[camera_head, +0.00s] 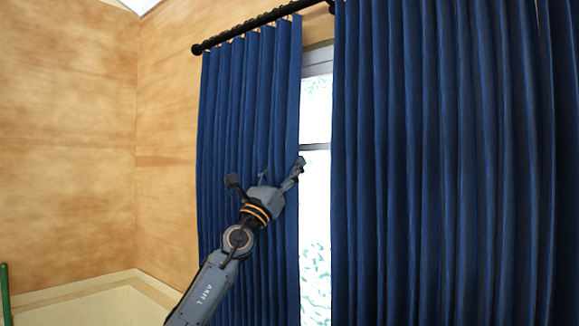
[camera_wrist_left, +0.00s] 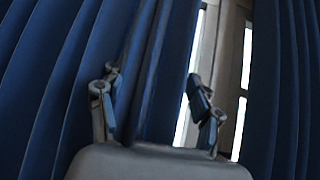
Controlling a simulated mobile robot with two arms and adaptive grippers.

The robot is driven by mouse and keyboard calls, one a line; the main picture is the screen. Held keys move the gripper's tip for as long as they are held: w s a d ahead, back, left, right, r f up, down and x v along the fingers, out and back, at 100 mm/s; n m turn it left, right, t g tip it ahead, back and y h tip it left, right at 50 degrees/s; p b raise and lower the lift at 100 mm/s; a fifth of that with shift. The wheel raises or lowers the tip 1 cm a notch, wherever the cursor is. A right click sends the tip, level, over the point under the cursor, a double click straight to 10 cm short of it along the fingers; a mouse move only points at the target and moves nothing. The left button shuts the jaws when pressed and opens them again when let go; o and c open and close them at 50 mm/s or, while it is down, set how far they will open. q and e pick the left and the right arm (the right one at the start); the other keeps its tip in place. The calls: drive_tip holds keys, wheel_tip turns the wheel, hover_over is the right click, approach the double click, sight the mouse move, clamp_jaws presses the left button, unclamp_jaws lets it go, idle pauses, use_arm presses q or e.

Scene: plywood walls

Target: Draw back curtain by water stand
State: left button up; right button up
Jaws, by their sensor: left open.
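Two blue pleated curtain panels hang in the head view. The left curtain (camera_head: 245,110) is the narrower one, and the right curtain (camera_head: 440,160) is wide and runs to the picture's right side. A bright gap of window (camera_head: 316,200) shows between them. My left gripper (camera_head: 266,172) is open in front of the left curtain, near its inner edge. In the left wrist view, the fingers (camera_wrist_left: 155,100) stand apart with blue cloth (camera_wrist_left: 150,70) behind and between them. I cannot tell whether they touch it. My right gripper is not in view. No water stand shows.
A black rod (camera_head: 250,24) with a round end carries the curtains at the top. Plywood walls (camera_head: 65,130) meet in a corner at the left. A green upright piece (camera_head: 5,290) shows at the lower left edge. The space left of the curtain looks clear.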

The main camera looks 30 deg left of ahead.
use_arm(q)
drive_tip(key=shift+b+x, duration=0.4)
drive_tip(key=shift+x, duration=0.55)
drive_tip(key=shift+d, duration=0.1)
drive_tip(key=shift+f, duration=0.1)
clamp_jaws()
